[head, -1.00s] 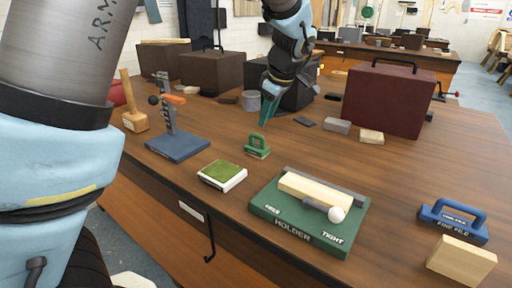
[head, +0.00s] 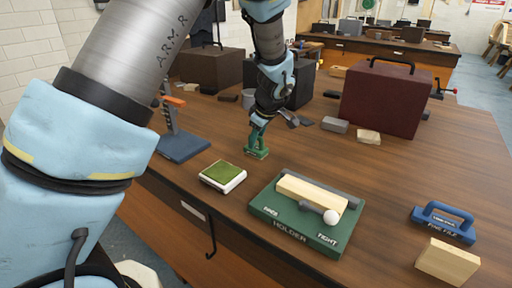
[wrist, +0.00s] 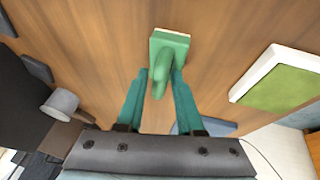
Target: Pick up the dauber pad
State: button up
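A small green block with an upright handle (head: 257,151), which looks like the dauber pad, stands on the wooden bench. My gripper (head: 259,124) is right above it, pointing down. In the wrist view the green handled block (wrist: 170,46) lies just beyond the fingertips, and its handle reaches back between the two teal fingers. My gripper (wrist: 160,78) is open, with a finger on each side of the handle. The right finger is very close to the handle; I cannot tell whether it touches. Nothing is lifted.
A white tray with a green pad (head: 223,176) lies in front of the block. A green holder board (head: 270,222) with a wood piece is to the right. A blue stand (head: 184,147) is to the left. A blue file (head: 444,221) and maroon case (head: 388,104) stand farther right.

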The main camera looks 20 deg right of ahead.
grip_shut()
dwell(0.5)
jog(key=shift+r, duration=0.1)
notch_tip(320, 180, up, 10)
jog(key=b, duration=0.3)
jog(key=shift+c, duration=1.9)
grip_release()
grip_shut()
